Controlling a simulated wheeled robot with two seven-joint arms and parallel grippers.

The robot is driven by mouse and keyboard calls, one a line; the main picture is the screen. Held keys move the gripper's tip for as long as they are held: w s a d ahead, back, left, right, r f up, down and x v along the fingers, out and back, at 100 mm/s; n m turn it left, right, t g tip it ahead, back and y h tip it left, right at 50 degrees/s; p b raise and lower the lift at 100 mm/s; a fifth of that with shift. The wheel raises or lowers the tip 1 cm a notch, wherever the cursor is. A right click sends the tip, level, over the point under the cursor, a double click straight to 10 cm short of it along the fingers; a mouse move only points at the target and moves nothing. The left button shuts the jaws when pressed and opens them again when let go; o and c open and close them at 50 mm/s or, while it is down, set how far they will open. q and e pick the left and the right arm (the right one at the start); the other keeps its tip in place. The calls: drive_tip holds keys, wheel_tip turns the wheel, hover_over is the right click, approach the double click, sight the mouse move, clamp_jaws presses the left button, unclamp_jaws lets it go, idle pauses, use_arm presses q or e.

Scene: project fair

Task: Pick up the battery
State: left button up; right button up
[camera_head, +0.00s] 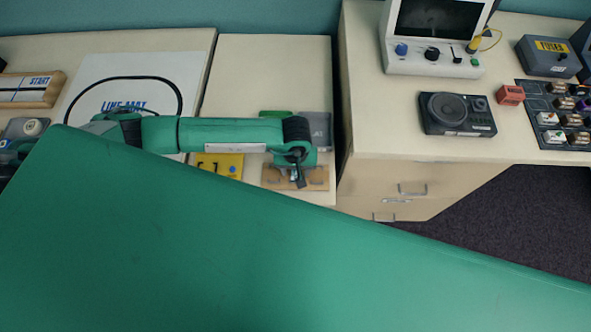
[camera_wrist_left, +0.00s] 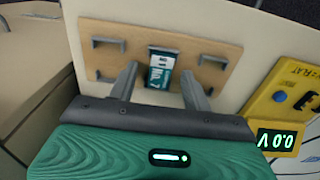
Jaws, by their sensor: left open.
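The battery (camera_wrist_left: 160,72) shows in the left wrist view as a small teal block with white markings and a dark grey end. It appears against a wooden board (camera_wrist_left: 212,72) with grey clips near its corners. My left gripper (camera_wrist_left: 160,77) is open, with one finger on each side of the battery and visible gaps between. In the head view my left gripper (camera_head: 298,175) hangs over the wooden board (camera_head: 320,178) and hides the battery there. My right gripper is not in view.
A yellow meter (camera_wrist_left: 291,97) reading 0.0 V lies close beside the board; it also shows in the head view (camera_head: 218,163). A line mat (camera_head: 105,75) lies left. A dark speaker-like box (camera_head: 457,114) and a red block (camera_head: 510,95) stand on the right counter.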

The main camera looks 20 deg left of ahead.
use_arm(q)
drive_tip(key=shift+f, duration=0.25)
drive_tip(key=c, duration=1.1)
drive_tip(key=shift+o, duration=0.2)
drive_tip(key=shift+r, duration=0.1)
